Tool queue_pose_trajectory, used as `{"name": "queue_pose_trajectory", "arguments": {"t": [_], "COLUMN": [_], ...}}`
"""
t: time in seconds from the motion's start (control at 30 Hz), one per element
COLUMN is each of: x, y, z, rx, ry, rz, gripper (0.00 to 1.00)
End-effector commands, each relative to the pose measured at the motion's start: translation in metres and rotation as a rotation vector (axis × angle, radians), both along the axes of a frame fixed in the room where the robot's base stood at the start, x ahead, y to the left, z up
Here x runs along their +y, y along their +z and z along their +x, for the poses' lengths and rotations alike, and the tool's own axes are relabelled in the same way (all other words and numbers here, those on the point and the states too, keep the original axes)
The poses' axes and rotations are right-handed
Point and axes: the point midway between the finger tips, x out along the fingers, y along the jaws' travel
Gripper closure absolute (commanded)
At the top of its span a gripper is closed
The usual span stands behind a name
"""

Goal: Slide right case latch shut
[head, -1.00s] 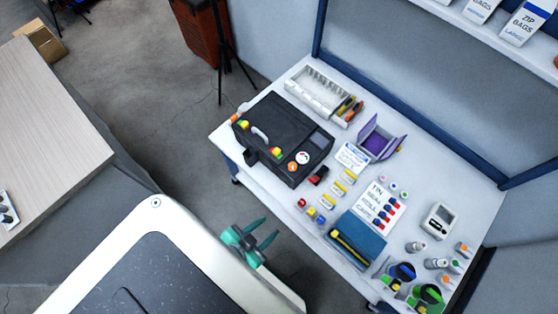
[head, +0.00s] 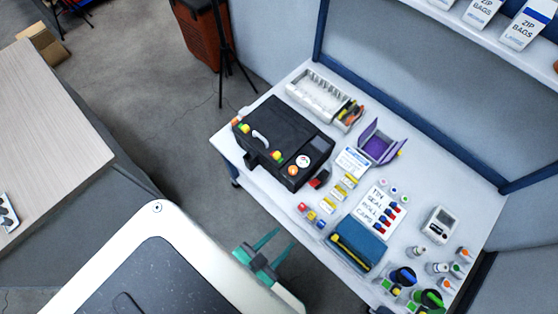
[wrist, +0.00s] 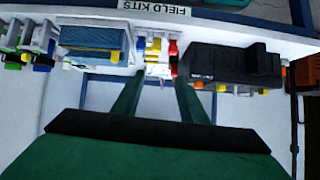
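The black case (head: 290,128) lies shut-lidded on the white table, with a grey handle (head: 260,138) on its front side. Its right latch (head: 277,156) shows yellow, green and orange; a similar left latch (head: 243,127) sits farther left. Whether either latch is fully slid shut is too small to tell. In the wrist view the case (wrist: 232,62) is at the upper right, with small yellow parts along its lower edge. My gripper (head: 285,238), with teal fingers, is open and empty in front of the table, apart from the case. The wrist view also shows the spread fingers (wrist: 160,78).
Small red and yellow parts (head: 312,214), a blue box (head: 357,241) and a cap sheet (head: 382,211) lie right of the case. A white tray (head: 318,92) and a purple box (head: 378,146) stand behind. Floor is clear before the table's left front.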

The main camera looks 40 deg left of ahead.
Motion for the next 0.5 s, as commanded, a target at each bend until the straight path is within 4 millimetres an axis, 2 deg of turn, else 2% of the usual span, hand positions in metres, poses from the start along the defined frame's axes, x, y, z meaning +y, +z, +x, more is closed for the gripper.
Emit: {"name": "queue_pose_trajectory", "arguments": {"t": [0.17,0.37,0.5], "x": [0.025,0.073,0.112], "y": [-0.005,-0.003,0.006], "z": [0.042,0.105,0.144], "rx": [-0.021,-0.036,-0.040], "ry": [0.017,0.087,0.167], "rz": [0.089,0.230,0.315], "gripper": [0.61,0.61,0.61]}}
